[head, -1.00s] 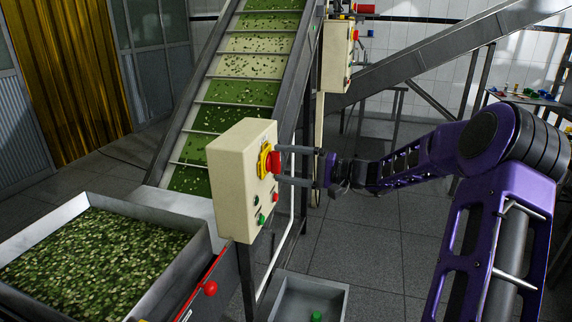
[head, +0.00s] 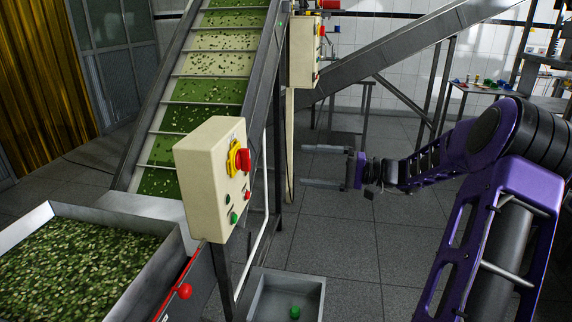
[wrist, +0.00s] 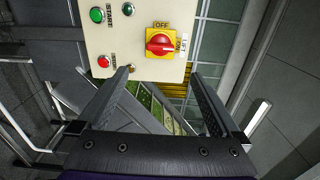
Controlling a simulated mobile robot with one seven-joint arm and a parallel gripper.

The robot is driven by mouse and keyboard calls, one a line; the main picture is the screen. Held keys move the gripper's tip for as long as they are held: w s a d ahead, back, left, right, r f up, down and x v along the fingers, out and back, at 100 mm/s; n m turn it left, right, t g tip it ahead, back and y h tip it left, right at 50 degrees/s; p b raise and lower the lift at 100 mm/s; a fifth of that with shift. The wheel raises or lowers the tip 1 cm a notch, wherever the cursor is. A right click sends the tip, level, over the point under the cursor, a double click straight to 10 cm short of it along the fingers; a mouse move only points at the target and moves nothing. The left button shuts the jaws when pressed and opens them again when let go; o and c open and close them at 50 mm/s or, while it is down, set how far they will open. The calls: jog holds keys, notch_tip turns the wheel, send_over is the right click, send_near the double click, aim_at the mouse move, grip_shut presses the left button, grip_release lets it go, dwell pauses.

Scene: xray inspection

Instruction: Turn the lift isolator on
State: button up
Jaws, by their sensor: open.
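The lift isolator is a red rotary knob on a yellow plate on the front of a cream control box (head: 208,180). The knob (head: 243,160) also shows in the wrist view (wrist: 160,43). There its handle lies level, in line with the ON mark at its right; the OFF mark is above it. My gripper (head: 304,166) is open and empty, to the right of the box with a clear gap to the knob. In the wrist view the open jaws (wrist: 161,75) appear below the knob, nothing between them.
Green (wrist: 97,15) and red (wrist: 103,62) buttons sit on the same box. A sloping conveyor (head: 205,90) rises behind it. A hopper of green pieces (head: 80,265) stands at left, a metal bin (head: 262,295) below.

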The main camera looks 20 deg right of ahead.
jog(key=v, duration=0.3)
jog(key=shift+s+d, duration=0.1)
jog(key=shift+d, duration=0.05)
dwell(0.4)
